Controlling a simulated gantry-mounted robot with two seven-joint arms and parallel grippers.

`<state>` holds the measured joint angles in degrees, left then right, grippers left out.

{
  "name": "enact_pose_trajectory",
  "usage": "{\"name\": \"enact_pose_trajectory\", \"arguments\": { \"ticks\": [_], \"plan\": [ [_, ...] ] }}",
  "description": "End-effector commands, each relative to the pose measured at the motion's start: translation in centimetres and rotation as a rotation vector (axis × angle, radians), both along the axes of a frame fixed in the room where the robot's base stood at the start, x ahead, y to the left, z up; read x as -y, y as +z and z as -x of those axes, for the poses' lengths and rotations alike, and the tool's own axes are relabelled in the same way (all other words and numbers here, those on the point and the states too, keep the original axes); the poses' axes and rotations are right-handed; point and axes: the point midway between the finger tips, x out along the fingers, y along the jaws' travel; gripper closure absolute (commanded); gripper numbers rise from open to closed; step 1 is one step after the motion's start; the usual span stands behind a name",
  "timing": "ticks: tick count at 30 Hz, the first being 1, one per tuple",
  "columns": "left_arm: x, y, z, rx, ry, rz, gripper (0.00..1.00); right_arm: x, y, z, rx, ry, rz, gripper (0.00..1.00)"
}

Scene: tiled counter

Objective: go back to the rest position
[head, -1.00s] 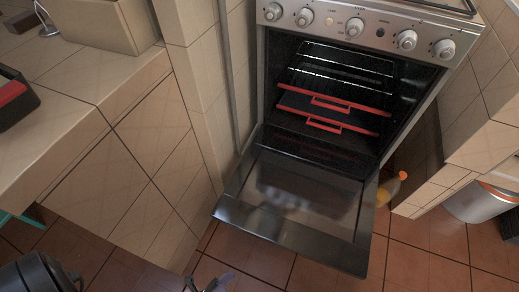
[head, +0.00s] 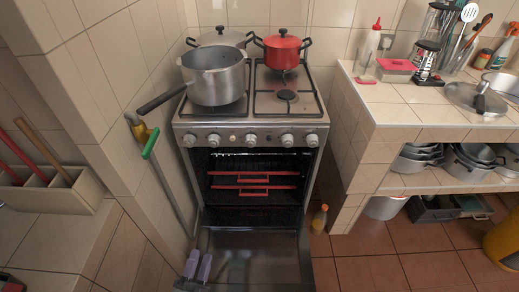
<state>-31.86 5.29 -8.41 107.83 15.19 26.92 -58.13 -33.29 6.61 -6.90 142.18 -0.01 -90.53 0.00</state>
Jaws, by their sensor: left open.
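My left gripper (head: 198,264) is at the bottom of the head view, left of centre, beside the left edge of the open oven door (head: 250,262). Its two pale purple fingers point up in the picture and stand apart, with nothing seen between them. The oven (head: 252,178) is open, and its door is folded down. Two red-edged racks or trays (head: 253,188) are inside it. My right gripper is not in view.
A grey pot (head: 213,82) with a long handle and a red pot (head: 283,52) stand on the stove. A bottle (head: 319,219) stands right of the oven. Tiled floor (head: 375,268) is free at the lower right.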

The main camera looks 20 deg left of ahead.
Motion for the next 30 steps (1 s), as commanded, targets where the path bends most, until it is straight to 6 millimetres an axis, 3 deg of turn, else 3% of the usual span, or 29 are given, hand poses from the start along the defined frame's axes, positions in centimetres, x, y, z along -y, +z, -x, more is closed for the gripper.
{"name": "enact_pose_trajectory", "arguments": {
  "ticks": [1,3,7,11,20,29,30],
  "plan": [
    [0.2,2.3,-0.7,-0.059,-0.02,0.06,0.55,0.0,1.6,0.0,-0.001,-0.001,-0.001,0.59],
    [0.6,3.5,-1.3,-0.161,-0.046,0.15,0.55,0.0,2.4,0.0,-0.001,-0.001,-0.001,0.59],
    [1.4,5.2,-1.7,-0.357,-0.074,0.308,0.55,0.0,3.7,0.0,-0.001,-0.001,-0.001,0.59],
    [2.4,6.2,-0.8,-0.559,-0.075,0.452,0.55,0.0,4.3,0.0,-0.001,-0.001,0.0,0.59],
    [3.6,5.5,5.2,-1.02,0.08,0.716,0.55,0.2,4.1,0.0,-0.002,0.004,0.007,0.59],
    [2.9,2.6,12.7,-1.359,0.436,0.919,0.55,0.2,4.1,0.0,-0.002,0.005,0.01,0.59],
    [2.9,4.9,12.4,-1.347,0.431,0.927,0.55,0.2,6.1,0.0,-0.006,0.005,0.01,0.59]
  ]
}}
